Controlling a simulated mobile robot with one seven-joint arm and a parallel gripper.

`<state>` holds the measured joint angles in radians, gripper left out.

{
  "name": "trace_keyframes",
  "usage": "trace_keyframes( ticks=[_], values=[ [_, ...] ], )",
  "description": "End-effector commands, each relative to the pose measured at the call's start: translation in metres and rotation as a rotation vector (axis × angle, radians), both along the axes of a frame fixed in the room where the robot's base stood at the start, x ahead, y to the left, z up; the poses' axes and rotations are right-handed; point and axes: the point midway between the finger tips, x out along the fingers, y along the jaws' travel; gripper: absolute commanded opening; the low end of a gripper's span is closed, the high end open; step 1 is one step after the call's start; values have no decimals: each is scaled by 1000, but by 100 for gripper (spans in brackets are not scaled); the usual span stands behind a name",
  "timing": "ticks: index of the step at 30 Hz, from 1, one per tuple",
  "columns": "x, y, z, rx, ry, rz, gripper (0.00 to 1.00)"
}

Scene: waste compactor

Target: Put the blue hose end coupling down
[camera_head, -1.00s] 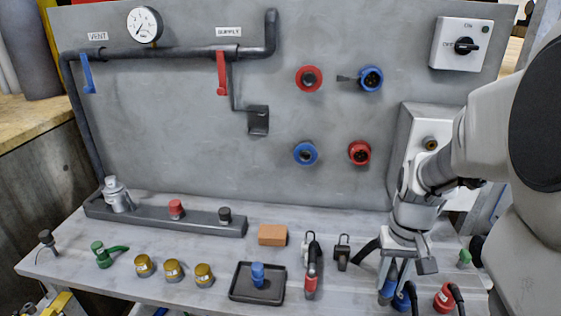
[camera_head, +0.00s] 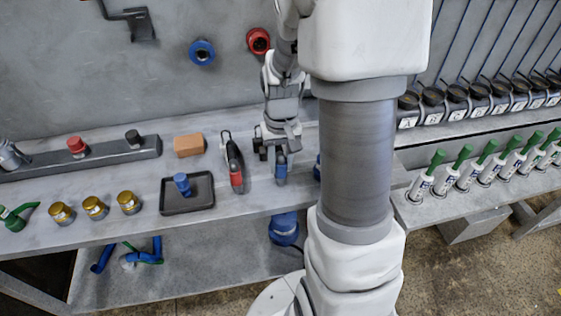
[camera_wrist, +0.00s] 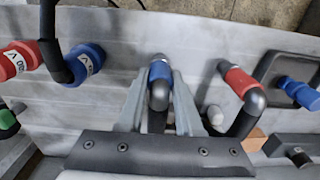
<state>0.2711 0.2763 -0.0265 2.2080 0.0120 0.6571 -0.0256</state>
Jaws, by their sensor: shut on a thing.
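My gripper (camera_head: 279,152) is shut on the blue hose end coupling (camera_head: 281,174), low at the bench's front part. In the wrist view, the coupling (camera_wrist: 160,72) shows its blue collar and dark curved body between the two fingers of my gripper (camera_wrist: 160,98). Its blue end points away from the gripper's palm. I cannot tell whether the coupling touches the bench top (camera_head: 250,200). A red hose coupling (camera_head: 236,170) lies just left of it, apart; it also shows in the wrist view (camera_wrist: 240,82).
A black tray (camera_head: 168,208) with a blue piece (camera_head: 182,184) stands farther left, with an orange block (camera_head: 189,145) behind. Another blue coupling (camera_wrist: 85,62) and a red one (camera_wrist: 14,60) lie on the other side. My arm hides part of the bench.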

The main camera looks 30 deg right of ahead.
Motion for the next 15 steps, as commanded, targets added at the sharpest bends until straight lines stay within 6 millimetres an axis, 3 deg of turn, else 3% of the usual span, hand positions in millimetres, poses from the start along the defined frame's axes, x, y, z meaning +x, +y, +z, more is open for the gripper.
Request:
trace_keyframes(
  ticks=[3,4,8,15],
  values=[
    [0,0,-2,0,0,0,0],
    [0,0,-2,0,0,0,38],
    [0,0,-2,0,1,0,61],
    [0,0,-1,0,1,0,64]
  ],
)
